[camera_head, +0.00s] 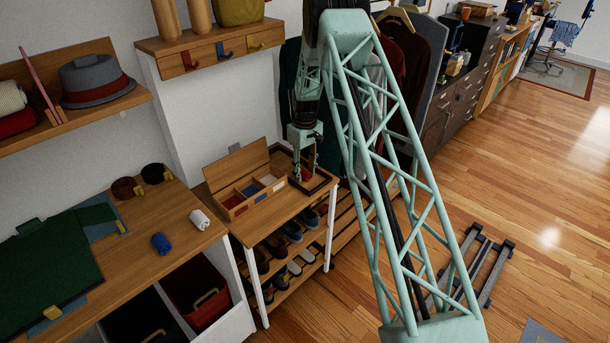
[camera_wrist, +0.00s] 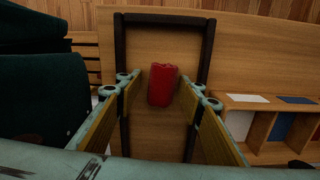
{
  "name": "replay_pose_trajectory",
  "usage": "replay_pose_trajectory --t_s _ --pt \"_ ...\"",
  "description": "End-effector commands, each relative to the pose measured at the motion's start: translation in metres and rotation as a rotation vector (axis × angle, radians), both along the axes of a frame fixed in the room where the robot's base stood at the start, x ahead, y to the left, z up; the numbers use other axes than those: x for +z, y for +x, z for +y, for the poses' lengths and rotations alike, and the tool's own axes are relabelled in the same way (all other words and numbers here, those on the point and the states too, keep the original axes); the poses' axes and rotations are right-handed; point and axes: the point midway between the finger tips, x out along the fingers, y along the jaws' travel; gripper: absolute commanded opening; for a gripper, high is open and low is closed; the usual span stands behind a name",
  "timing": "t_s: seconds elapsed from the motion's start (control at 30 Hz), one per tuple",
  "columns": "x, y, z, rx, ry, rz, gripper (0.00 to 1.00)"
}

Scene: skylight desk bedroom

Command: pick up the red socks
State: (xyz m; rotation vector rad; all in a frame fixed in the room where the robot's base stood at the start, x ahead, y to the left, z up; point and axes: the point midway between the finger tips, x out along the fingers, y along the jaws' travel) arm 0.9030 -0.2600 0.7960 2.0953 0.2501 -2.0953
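The red socks (camera_wrist: 163,85), a small rolled bundle, lie on a dark-rimmed wooden tray (camera_wrist: 120,60) in the wrist view. My gripper (camera_wrist: 160,84) is open, with one yellow-padded finger on each side of the socks. A small gap shows on both sides, and I cannot tell how far the fingertips are above the tray. In the head view my gripper (camera_head: 303,172) points down over the tray (camera_head: 323,182) on the shelf top, and it partly hides the socks.
An open wooden box (camera_head: 252,193) with coloured compartments stands left of the tray. Blue socks (camera_head: 161,243) and white socks (camera_head: 200,219) lie on the left desk. Dark hanging clothes (camera_wrist: 40,90) are close to my gripper. Shoes (camera_head: 285,235) fill the shelves below.

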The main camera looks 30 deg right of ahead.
Motion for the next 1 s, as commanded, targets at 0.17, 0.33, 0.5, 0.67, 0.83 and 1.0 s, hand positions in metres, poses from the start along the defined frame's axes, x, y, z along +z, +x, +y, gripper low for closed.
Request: replay_pose_trajectory --t_s 0.17,0.33,0.5,0.67,0.83,1.0 --pt "0.0001 0.0 0.0001 0.0 0.0 0.0 0.35" --pt "0.0001 -0.0001 0.0 0.0 0.0 0.0 0.33" --pt "0.0001 0.0 0.0 0.0 0.0 0.0 0.23" --pt "0.0001 0.0 0.0 0.0 0.0 0.0 0.23" --pt "0.0003 0.0 0.0 0.0 0.0 0.0 0.23" --pt "0.0034 0.0001 -0.0001 0.0 0.0 0.0 0.23"
